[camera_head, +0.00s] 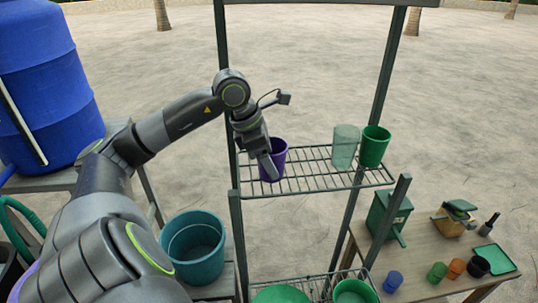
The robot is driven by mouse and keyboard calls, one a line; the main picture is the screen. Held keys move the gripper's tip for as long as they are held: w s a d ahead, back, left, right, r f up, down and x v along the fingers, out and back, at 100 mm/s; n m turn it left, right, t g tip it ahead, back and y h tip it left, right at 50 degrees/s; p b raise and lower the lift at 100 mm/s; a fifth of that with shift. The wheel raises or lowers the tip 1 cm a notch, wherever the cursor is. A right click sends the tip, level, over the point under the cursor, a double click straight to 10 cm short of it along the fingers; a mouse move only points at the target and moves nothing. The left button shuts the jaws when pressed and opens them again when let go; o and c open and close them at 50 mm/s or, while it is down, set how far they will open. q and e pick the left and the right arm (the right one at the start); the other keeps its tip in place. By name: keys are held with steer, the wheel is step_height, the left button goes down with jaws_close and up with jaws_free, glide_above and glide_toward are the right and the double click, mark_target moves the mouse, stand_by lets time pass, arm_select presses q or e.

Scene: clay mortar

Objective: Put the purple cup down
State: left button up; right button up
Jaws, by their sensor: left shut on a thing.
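The purple cup (279,152) is upright at the left part of the upper wire shelf (313,183). My left gripper (269,168) comes down from above left and is shut on the cup's near left side, hiding part of its wall. I cannot tell whether the cup's base touches the wires or is slightly above them. My right gripper is not in view.
A pale translucent green cup (345,146) and a green cup (374,147) stand on the shelf's right part. Bare wires lie between them and the purple cup. Shelf posts (388,75) rise at the back. A wooden table (425,262) with small cups is at lower right.

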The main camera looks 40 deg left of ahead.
arm_select(q)
steer(key=shift+f, duration=0.1)
steer(key=o, duration=0.5)
steer(key=shift+f, duration=0.1)
steer(key=o, duration=0.5)
steer(key=shift+r, duration=0.2)
